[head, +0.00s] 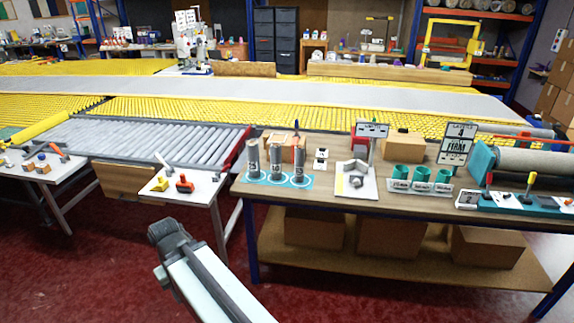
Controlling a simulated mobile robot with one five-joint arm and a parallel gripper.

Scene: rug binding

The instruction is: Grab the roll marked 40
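Three grey upright rolls stand in a row on blue rings at the left end of the wooden workbench: a left roll (253,158), a middle roll (276,161) and a right roll (298,163). Each has a dark number on its front. The numbers are too small to read surely, so I cannot tell which is marked 40. My gripper (168,232) is at the end of my arm, over the red floor, in front and to the left of the bench and well apart from the rolls. Its fingers are not clear, and I see nothing held.
The wooden workbench (400,196) also bears a cardboard box (286,143) behind the rolls, a scale-like stand (355,182), green cups (422,176) and a large grey roll (535,163). A white side table (185,200) with tools stands left. Red floor (110,270) is open in front.

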